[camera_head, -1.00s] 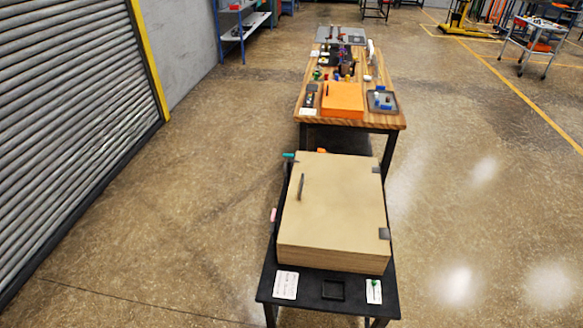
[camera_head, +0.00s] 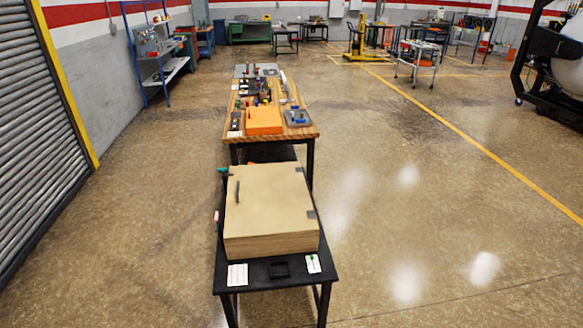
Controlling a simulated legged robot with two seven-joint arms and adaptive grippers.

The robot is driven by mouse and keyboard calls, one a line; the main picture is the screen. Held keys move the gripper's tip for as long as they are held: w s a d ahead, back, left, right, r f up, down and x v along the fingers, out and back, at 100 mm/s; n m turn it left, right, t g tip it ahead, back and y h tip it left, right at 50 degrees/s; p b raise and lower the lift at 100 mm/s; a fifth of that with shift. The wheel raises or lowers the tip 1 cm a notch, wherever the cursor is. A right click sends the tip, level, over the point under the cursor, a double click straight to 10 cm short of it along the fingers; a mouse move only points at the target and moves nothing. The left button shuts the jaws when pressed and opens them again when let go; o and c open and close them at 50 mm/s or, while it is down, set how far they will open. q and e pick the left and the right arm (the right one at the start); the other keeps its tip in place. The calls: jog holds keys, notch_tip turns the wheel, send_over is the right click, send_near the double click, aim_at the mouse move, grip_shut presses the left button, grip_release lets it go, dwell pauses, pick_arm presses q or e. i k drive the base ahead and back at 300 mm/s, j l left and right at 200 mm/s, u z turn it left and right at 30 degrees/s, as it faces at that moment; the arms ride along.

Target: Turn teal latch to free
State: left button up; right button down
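The teal latch (camera_head: 223,170) is a small teal piece at the far left corner of a tan box (camera_head: 270,205). The box has a dark handle on its top near the left side and grey hinges along its right side. It sits on a black table (camera_head: 248,284). The latch is too small to tell its exact turn position. A pink piece (camera_head: 216,216) shows at the box's left side. Neither of my grippers is in view.
Behind stands a wooden table (camera_head: 305,131) with an orange box (camera_head: 264,121) and several small items. Open floor lies left and right. A roller shutter (camera_head: 38,140) is at left.

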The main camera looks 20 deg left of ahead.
aim_at(222, 169)
jog(key=i+j+z, duration=0.15)
jog(key=j+z, duration=0.85)
jog(key=k+j+z, duration=0.1)
jog(key=j+z, duration=0.4)
jog(key=j, duration=0.2)
